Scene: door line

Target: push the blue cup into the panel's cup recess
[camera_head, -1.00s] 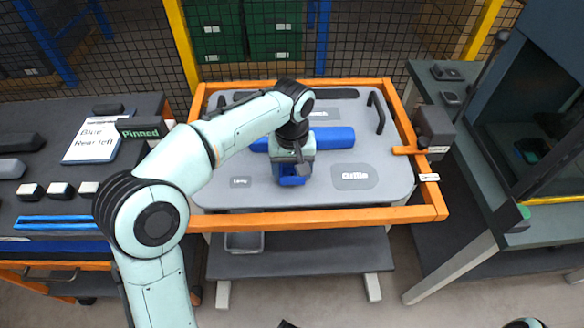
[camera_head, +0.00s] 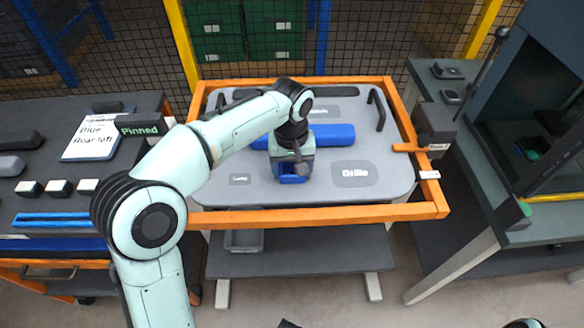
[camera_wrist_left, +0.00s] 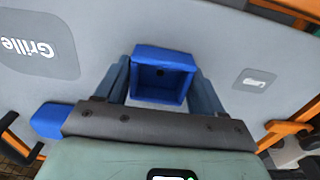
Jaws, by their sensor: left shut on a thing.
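The grey panel (camera_head: 335,187) lies in an orange frame at the centre of the head view. My left gripper (camera_head: 292,176) is over the panel's front middle, shut on the blue cup (camera_head: 291,179). In the left wrist view the blue cup (camera_wrist_left: 162,75) is a square, hollow box between the two fingers of the gripper (camera_wrist_left: 162,88), with a small dark hole inside. The cup is at or close to the panel surface. Whether it sits in a recess is hidden. My right gripper is not seen.
A long blue bar (camera_head: 333,136) lies on the panel behind the gripper. A black handle (camera_head: 376,110) stands at the panel's right. An orange clamp (camera_head: 412,147) sits on the frame's right side. Dark benches flank the frame on both sides.

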